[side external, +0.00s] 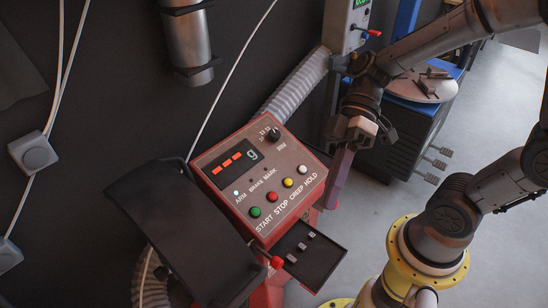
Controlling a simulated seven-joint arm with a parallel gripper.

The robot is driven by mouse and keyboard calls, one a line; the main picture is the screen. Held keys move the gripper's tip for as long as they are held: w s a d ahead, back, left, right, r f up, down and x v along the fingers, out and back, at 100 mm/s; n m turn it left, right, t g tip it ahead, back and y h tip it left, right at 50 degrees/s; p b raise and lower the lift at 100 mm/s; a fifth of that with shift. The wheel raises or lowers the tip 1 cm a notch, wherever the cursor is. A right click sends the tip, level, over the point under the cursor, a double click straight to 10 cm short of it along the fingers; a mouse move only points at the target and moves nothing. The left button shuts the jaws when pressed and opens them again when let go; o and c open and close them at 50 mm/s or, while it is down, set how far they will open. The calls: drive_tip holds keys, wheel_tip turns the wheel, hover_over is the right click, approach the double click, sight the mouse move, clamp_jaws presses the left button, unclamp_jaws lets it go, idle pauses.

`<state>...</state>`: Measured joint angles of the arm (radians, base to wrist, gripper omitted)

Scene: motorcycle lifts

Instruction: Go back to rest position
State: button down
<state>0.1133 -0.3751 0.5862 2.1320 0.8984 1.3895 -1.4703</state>
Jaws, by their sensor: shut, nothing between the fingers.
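My gripper (343,165) hangs pointing down, just right of a red control box. Its fingers look shut, with nothing seen between them. The control box (232,208) has a brown face with a dark display showing red dashes and a "g". A green START button (255,212), a red STOP button (271,197), a yellow CREEP button (288,183) and a white HOLD button (303,169) run along its front. A black knob (274,134) is at its upper right. I cannot tell whether my gripper touches the box.
A black tray (322,259) with small metal pieces juts out below the box. A black panel (175,230) stands at its left. A grey ribbed hose (295,85) runs behind. Grey floor (500,110) is open at right.

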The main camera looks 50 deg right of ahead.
drive_tip(key=s+d+r+m+t+h, duration=0.1)
drive_tip(key=d+r+m+t+h, duration=0.2)
drive_tip(key=d+m+t+h, duration=0.5)
drive_tip(key=d+m+h, duration=0.2)
drive_tip(key=d, duration=0.5)
drive_tip(key=shift+s+h, duration=0.25)
drive_tip(key=shift+h, duration=0.15)
